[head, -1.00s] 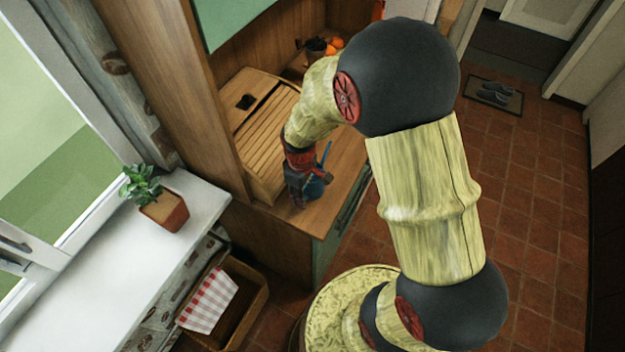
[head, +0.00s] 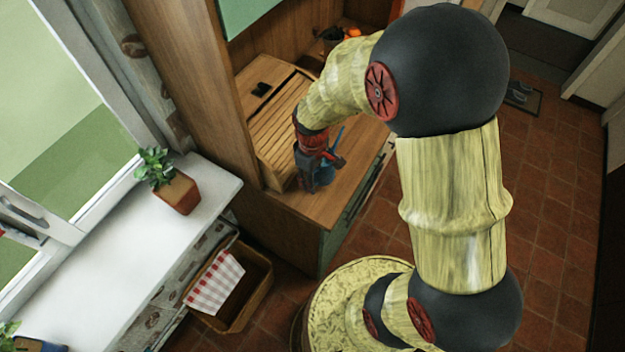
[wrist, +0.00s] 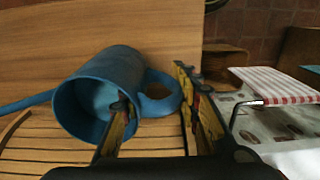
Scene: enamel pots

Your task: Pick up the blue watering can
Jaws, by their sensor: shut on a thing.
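The blue watering can (wrist: 119,66) is in the wrist view, with its open mouth toward the camera, its spout (wrist: 30,103) to the left and its looped handle (wrist: 174,101) to the right. In the head view the can (head: 328,174) is at my gripper (head: 315,172), over the wooden counter, partly hidden by the gripper. My gripper (wrist: 155,92) is shut on the can: one finger reaches into the mouth, the other lies outside beyond the handle. Whether the can touches the counter I cannot tell.
A slatted wooden bread box (head: 281,118) stands close left of the gripper. Orange fruit (head: 352,32) lies at the back of the counter. A potted plant (head: 176,192) stands on the white sill. A basket with a checked cloth (head: 216,282) is below.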

